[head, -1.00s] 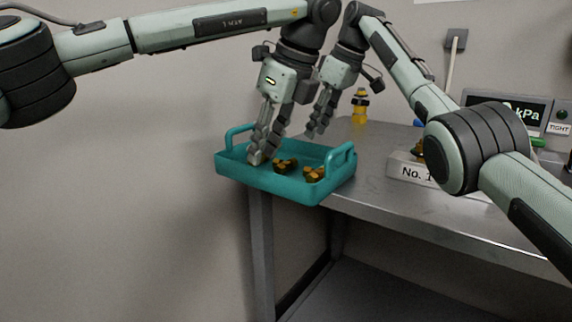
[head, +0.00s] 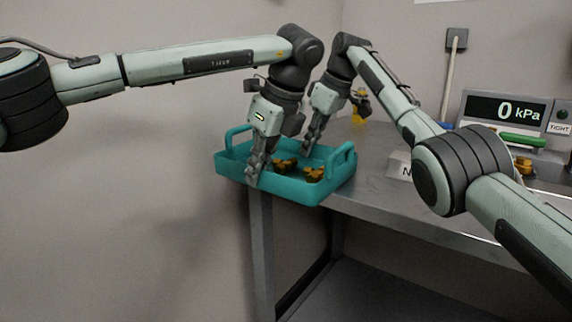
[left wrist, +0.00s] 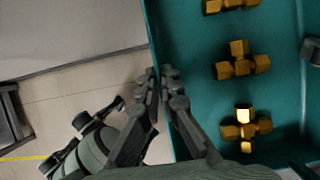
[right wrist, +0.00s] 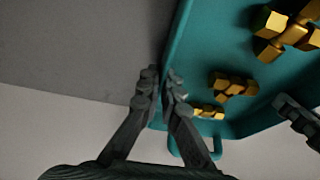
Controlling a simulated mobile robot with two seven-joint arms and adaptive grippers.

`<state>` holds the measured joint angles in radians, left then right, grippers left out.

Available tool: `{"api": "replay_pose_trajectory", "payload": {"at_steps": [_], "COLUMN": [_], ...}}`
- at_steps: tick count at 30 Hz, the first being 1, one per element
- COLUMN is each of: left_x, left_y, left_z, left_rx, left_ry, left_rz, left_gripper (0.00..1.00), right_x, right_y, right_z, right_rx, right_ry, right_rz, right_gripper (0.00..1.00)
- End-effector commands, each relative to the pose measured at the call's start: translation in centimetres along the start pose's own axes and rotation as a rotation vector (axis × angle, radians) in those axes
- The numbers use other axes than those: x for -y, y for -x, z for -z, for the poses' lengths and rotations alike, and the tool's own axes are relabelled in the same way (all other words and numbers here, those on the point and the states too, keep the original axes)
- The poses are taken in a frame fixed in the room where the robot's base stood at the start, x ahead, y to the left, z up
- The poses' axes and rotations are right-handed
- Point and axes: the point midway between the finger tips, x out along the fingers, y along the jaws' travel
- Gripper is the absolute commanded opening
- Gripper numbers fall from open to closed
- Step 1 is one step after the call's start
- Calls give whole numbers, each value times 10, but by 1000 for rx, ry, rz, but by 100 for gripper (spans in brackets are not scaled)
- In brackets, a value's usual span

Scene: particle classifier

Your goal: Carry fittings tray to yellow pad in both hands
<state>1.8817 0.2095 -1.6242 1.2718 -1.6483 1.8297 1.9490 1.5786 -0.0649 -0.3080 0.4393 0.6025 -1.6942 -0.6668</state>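The teal fittings tray (head: 285,188) sits level at the left end of the metal bench, with brass fittings (head: 314,174) inside and a raised handle at each end. My left gripper (head: 257,172) is at its near long wall; in the left wrist view its fingers (left wrist: 162,78) are close together, one each side of the rim. My right gripper (head: 308,146) is at the far wall; in the right wrist view its fingers (right wrist: 160,78) also close around the rim. Both look shut on the tray. No yellow pad shows.
The grey bench (head: 400,212) extends right, with a kPa gauge (head: 505,112), a partly hidden label block (head: 399,166) and a yellow fitting (head: 360,106) behind my right arm. A wall stands close behind. Open floor (left wrist: 75,85) lies beside the tray.

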Motion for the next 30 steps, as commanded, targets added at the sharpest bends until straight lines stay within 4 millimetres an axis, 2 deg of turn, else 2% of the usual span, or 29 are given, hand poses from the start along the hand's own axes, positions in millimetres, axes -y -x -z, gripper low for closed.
{"api": "replay_pose_trajectory", "payload": {"at_steps": [20,30], "left_x": [0,0], "left_y": [5,32], "left_z": [-2,-14], "left_rx": [1,1], "left_ry": [1,1], "left_rz": [1,1], "left_gripper": [0,0], "right_x": [0,-1], "right_y": [5,33], "right_z": [2,14], "right_rx": [-3,-3], "right_ry": [1,0], "right_rz": [-3,-4], "right_gripper": [0,0]}}
